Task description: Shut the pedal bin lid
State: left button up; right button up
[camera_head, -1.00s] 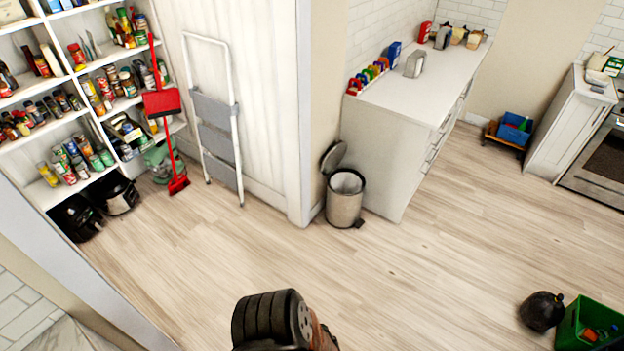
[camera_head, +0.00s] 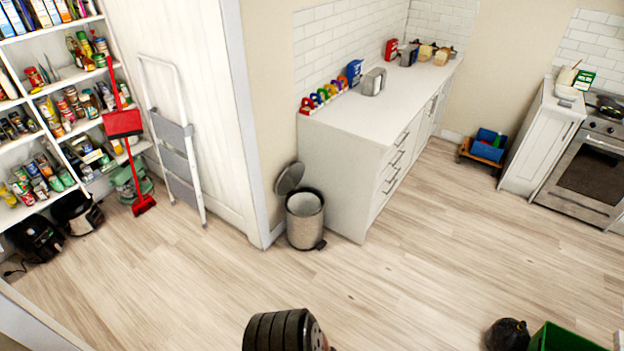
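The pedal bin (camera_head: 304,222) is a small grey metal cylinder standing upright on the floor, beside the wall corner and the end of the white counter. Its round lid (camera_head: 289,178) is open, tilted up and back to the left. The dark opening shows a light liner. A dark pedal (camera_head: 321,245) sticks out at its lower right. Neither of my grippers is in view. Only a dark ribbed part of my own body shows at the bottom middle, well short of the bin.
The white counter (camera_head: 365,105) stands right of the bin. A folded step stool (camera_head: 178,150) and red broom (camera_head: 138,185) lean at the left. A black bag (camera_head: 507,335) and green crate (camera_head: 562,338) are at the lower right. The floor before the bin is clear.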

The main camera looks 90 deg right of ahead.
aim_at(289, 179)
jog(key=z, duration=1.65)
